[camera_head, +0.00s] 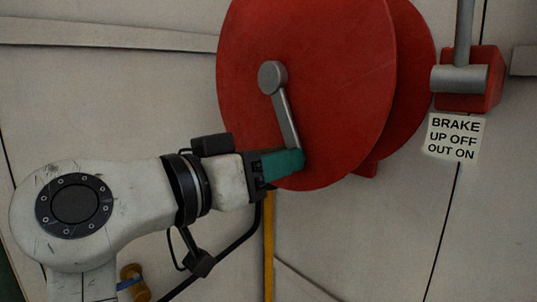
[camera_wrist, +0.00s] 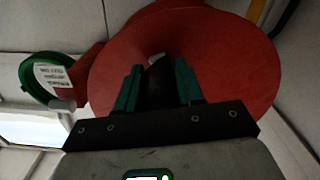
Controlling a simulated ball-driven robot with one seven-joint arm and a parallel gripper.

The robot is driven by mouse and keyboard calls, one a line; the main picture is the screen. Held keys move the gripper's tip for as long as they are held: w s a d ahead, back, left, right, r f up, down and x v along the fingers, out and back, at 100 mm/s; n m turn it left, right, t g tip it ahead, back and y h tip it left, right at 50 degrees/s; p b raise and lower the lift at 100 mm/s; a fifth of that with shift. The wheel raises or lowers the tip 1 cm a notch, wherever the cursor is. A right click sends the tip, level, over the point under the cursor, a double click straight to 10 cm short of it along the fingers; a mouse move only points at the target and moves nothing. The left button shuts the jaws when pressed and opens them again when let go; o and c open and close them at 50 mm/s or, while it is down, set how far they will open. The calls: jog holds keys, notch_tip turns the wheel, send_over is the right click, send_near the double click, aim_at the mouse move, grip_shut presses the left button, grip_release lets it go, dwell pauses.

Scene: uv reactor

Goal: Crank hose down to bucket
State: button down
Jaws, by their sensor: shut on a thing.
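A large red hose reel (camera_head: 310,70) stands upright against the pale wall in the head view. Its grey crank arm (camera_head: 286,118) points down and slightly right from the hub. My gripper (camera_head: 293,161), with green fingers, is at the crank's lower end and shut on its handle. In the wrist view the fingers of my gripper (camera_wrist: 158,82) stand either side of a dark crank handle (camera_wrist: 157,88), in front of the red reel (camera_wrist: 225,60). A yellow hose (camera_head: 268,245) hangs straight down below the reel. Its lower end and the bucket are out of view.
A red brake block (camera_head: 488,88) with a grey lever (camera_head: 460,79) is right of the reel, above a sign (camera_head: 455,138) reading "BRAKE UP OFF OUT ON". The wrist view shows a green round object (camera_wrist: 27,72) with a white label. A brown object (camera_head: 134,284) is low left.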

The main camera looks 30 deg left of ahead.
jog(key=d+r+n+p, duration=0.1)
jog(key=r+n+p, duration=0.1)
jog(key=p, duration=0.1)
jog(key=s+d+r+n+p, duration=0.1)
jog(key=d+r+n+p, duration=0.1)
jog(key=n+p, duration=0.1)
jog(key=s+d+r+n+p, duration=0.1)
jog(key=d+r+n+p, duration=0.1)
jog(key=n+p, duration=0.1)
jog(key=shift+d+r, duration=0.25)
jog(key=shift+r, duration=0.1)
jog(key=r+n+p, duration=0.2)
jog(key=shift+d+n, duration=0.3)
jog(key=shift+n, duration=0.1)
jog(key=shift+s+r+n+p, duration=0.1)
jog(key=shift+r+n+p, duration=0.2)
jog(key=shift+r+n, duration=1.05)
jog(key=c, duration=0.7)
grip_release()
jog(key=shift+f, duration=0.15)
jog(key=shift+c, duration=0.2)
